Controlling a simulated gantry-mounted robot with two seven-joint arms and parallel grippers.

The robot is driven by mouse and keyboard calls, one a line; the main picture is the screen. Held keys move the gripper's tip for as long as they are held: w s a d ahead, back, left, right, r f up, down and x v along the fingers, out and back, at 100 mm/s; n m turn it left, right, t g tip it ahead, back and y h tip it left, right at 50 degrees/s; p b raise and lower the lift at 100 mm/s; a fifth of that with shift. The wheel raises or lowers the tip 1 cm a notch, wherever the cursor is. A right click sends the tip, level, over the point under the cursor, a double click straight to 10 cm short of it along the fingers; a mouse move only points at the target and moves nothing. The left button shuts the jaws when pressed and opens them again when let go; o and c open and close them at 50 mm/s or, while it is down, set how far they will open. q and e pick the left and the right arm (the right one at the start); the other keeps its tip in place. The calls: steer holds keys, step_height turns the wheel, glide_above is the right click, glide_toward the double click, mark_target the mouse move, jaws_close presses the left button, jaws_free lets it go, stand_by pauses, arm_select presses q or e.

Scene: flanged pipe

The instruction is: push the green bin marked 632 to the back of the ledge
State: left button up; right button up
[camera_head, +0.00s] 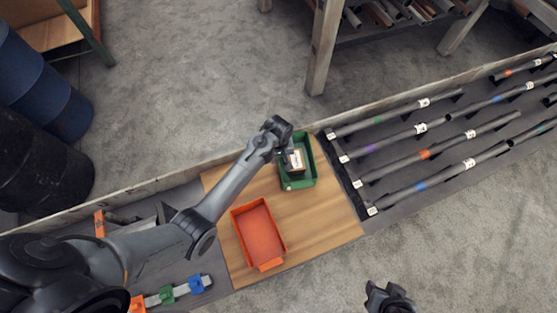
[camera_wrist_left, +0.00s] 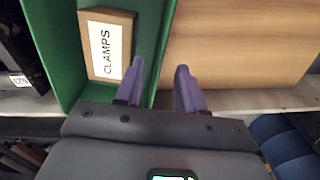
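The green bin (camera_head: 311,163) stands on the wooden board (camera_head: 335,220), near its far edge. Its number is not legible in either view. A box labelled CLAMPS (camera_head: 296,159) lies in it; the box also shows in the left wrist view (camera_wrist_left: 106,45). My left gripper (camera_head: 284,150) is at the bin's left side. In the left wrist view, its purple fingers (camera_wrist_left: 160,66) are apart, one on each side of the green bin wall (camera_wrist_left: 158,40). My right gripper (camera_head: 390,297) is at the bottom edge, away from the bin; its fingers cannot be made out.
An orange bin (camera_head: 258,232) sits on the board nearer to me. A low rim (camera_head: 190,178) runs along the far side. Rows of tagged pipes (camera_head: 410,130) lie at the right. Colored clamps (camera_head: 168,293) lie at the lower left, and blue and black drums (camera_head: 35,80) stand beyond the rim.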

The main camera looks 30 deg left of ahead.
arm_select(q)
steer(key=shift+r, duration=2.8)
steer(key=shift+s, duration=0.1)
